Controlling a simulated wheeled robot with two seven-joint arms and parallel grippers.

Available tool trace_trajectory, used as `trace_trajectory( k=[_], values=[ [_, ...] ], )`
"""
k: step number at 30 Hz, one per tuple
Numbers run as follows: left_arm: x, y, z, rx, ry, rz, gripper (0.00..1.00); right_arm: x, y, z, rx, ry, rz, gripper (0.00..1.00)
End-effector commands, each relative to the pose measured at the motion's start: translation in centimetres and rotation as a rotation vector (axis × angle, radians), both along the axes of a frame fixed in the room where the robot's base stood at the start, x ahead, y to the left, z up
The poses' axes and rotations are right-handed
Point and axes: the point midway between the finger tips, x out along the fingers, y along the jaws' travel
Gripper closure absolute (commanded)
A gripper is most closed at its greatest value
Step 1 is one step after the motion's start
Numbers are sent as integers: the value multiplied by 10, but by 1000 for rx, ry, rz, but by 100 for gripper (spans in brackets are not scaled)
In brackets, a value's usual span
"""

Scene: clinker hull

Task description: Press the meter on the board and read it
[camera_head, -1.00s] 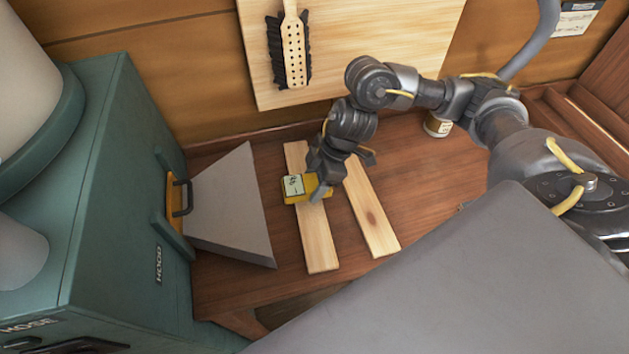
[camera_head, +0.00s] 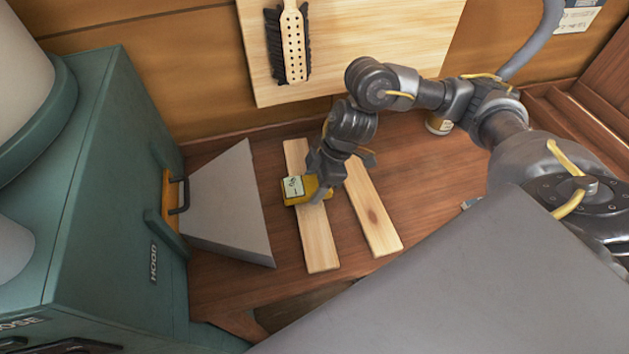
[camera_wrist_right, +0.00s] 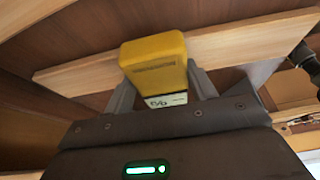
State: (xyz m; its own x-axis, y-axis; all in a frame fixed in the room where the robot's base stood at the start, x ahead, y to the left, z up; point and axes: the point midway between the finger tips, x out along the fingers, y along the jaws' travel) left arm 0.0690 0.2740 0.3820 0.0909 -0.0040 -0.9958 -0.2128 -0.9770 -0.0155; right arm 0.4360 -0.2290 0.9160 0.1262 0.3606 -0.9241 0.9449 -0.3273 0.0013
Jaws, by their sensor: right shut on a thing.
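My right gripper (camera_head: 316,187) is shut on the yellow meter (camera_head: 294,188), with one finger on each side of it. The meter is at the upper part of the left pale board (camera_head: 318,240). In the right wrist view the meter (camera_wrist_right: 155,62) sits between the fingers in front of a pale board (camera_wrist_right: 230,42); I cannot tell whether its end presses on the wood. Its pale display faces up in the head view and shows small dark marks. A percent-like sign shows in the wrist view, but I cannot read a figure. My left gripper is not in view.
A second pale board (camera_head: 373,208) lies just to the right. A grey hood (camera_head: 228,205) juts from the green cabinet (camera_head: 105,185) on the left. A brush (camera_head: 292,45) hangs on a wall panel. A small can (camera_head: 439,124) stands behind my right arm.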

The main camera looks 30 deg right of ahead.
Motion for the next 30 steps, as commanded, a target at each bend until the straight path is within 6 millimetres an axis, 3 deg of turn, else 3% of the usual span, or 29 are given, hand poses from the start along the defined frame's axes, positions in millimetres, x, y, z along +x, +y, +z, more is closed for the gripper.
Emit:
trace_trajectory(
  k=[30],
  values=[
    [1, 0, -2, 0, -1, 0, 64, 0, 0, -6, 1, 0, 0, 71]
  ],
)
